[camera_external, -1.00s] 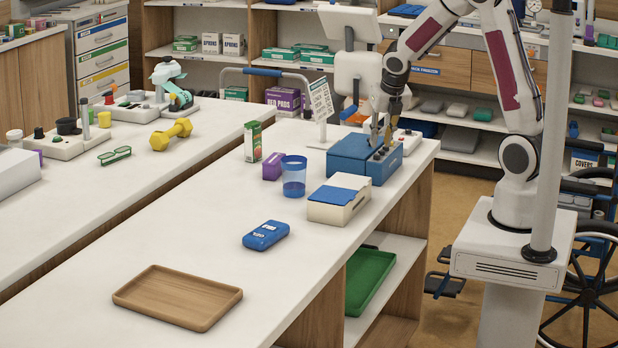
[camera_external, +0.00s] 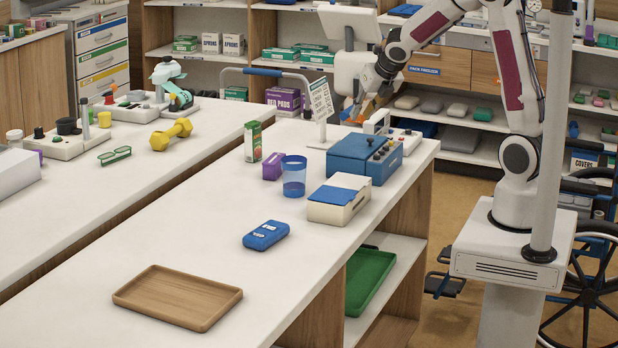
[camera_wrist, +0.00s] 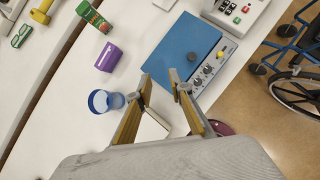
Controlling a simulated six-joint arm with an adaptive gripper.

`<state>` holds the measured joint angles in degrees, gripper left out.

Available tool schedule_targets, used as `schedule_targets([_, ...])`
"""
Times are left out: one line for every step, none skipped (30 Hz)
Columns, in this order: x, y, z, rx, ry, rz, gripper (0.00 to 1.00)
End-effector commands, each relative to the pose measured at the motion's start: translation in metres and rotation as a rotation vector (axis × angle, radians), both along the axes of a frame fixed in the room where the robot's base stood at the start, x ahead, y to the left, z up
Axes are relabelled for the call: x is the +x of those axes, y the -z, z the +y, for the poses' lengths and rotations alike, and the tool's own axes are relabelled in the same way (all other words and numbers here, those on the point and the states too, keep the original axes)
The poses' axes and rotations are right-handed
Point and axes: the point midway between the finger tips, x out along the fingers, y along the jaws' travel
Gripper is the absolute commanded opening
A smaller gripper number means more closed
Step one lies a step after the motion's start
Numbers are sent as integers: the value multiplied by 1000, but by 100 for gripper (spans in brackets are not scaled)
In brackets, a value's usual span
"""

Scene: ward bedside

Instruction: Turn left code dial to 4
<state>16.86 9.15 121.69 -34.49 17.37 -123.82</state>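A blue box (camera_external: 350,154) with a sloped grey panel of several small knobs (camera_external: 381,150) stands near the right edge of the white counter. In the wrist view the blue box (camera_wrist: 180,48) lies beyond my fingertips, and its knob panel (camera_wrist: 208,68) runs along its right side. The knobs are too small for me to read any numbers or settings, or to tell which is the left code dial. My gripper (camera_wrist: 160,80) is open with nothing between its fingertips. In the external view my gripper (camera_external: 361,110) is above and behind the box, apart from the knobs.
A white box with a blue lid (camera_external: 338,205), a blue cup (camera_external: 293,180), a purple box (camera_external: 272,166) and a sign stand (camera_external: 320,105) are near the blue box. A white device (camera_external: 400,137) stands behind it. The front counter is mostly clear around a wooden tray (camera_external: 160,304).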

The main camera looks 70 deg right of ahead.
Motion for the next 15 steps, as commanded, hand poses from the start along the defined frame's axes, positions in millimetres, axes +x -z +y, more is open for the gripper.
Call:
schedule_targets([5, -3, 0, -9, -14, -15, 21])
schedule_targets([8, -6, 0, -16, -26, -24, 21])
schedule_targets([12, -9, 0, -24, -38, -36, 21])
schedule_targets([15, -11, 0, -30, -48, -45, 21])
schedule_targets([19, -13, 0, -36, -59, -55, 21])
schedule_targets([22, -16, 0, -43, -71, -66, 21])
schedule_targets([25, -18, 1, -49, -81, -75, 21])
schedule_targets([29, -20, 1, -54, -93, -84, 21])
schedule_targets([32, -23, 1, -63, -107, -94, 21])
schedule_targets([35, -25, 2, -69, -119, -104, 21])
schedule_targets([38, -27, 2, -74, -130, -112, 21])
schedule_targets([42, -30, 3, -81, -144, -124, 21])
schedule_targets([45, -33, 4, -86, -156, -133, 21])
schedule_targets([47, -34, 4, -91, -166, -139, 21])
schedule_targets([51, -37, 5, -98, -182, -149, 21])
